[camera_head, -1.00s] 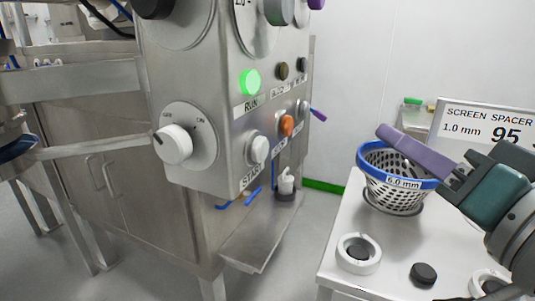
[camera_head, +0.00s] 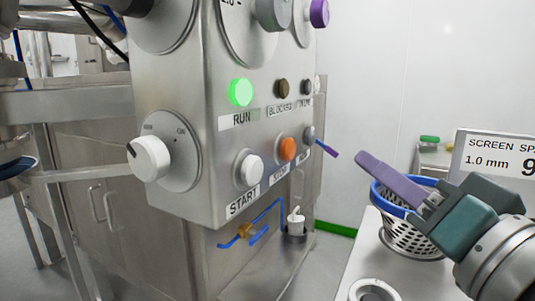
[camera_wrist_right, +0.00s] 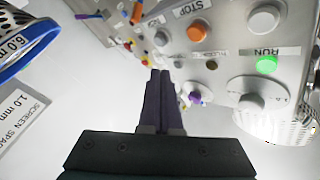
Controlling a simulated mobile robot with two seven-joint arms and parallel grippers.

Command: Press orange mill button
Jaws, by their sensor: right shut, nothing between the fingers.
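The orange button (camera_head: 287,148) sits on the metal control panel (camera_head: 222,180), right of the white START button (camera_head: 251,169) and below a dark round indicator. In the right wrist view the orange button (camera_wrist_right: 196,6) is near the top edge beside the word STOP. My right gripper (camera_head: 362,158) has purple fingers pressed together and empty. It is to the right of the panel, apart from the button, in front of the blue-rimmed basket. In the right wrist view the shut fingers (camera_wrist_right: 160,75) point up toward the panel. My left gripper is not in view.
A green RUN light (camera_head: 241,92) glows on the panel, with a white knob (camera_head: 151,158) at lower left. A purple-tipped lever (camera_head: 327,149) sticks out at the panel's right side. A blue-rimmed perforated basket (camera_head: 411,238) stands on a white table (camera_head: 345,262) below my right arm.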

